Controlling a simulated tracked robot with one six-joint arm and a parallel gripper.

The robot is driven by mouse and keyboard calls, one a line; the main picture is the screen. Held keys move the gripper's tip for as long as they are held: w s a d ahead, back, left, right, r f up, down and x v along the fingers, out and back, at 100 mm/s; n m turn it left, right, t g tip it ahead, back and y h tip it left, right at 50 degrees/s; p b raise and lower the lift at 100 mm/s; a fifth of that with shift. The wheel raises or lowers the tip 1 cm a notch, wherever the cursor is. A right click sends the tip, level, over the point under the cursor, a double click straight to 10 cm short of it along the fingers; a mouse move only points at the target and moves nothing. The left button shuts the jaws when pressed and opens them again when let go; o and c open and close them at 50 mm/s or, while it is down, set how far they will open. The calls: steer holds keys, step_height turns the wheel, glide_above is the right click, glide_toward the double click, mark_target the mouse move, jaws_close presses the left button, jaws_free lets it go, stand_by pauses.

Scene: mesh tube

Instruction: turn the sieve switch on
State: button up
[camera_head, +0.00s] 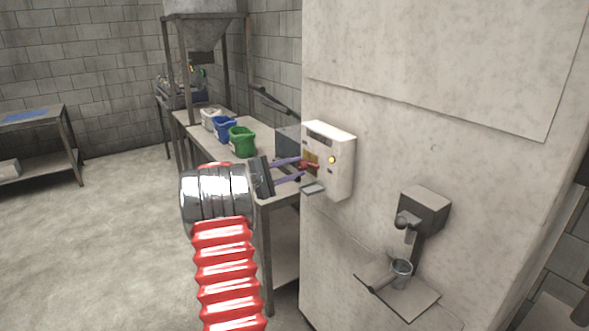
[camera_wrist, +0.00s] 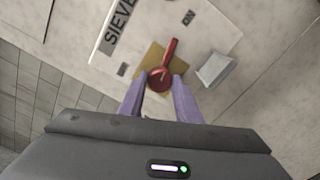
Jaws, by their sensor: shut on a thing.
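A grey tab (camera_wrist: 215,68) juts beside the plate. Behind is a table (camera_head: 190,133) with white, blue and green containers (camera_head: 242,141) below a metal hopper (camera_head: 203,32). A grey dispenser (camera_head: 424,210) with a cup (camera_head: 402,268) is at right.

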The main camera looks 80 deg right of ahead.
steer(key=shift+s+a+f+m, duration=0.1)
steer(key=shift+f+m, duration=0.15)
steer(key=shift+m, duration=0.95)
steer(key=o, duration=1.1)
steer(key=shift+r, duration=0.1)
steer(key=shift+c, duration=0.2)
steer(key=v, duration=1.3)
steer(key=shift+w+a, duration=0.25)
steer(key=shift+w, duration=0.1)
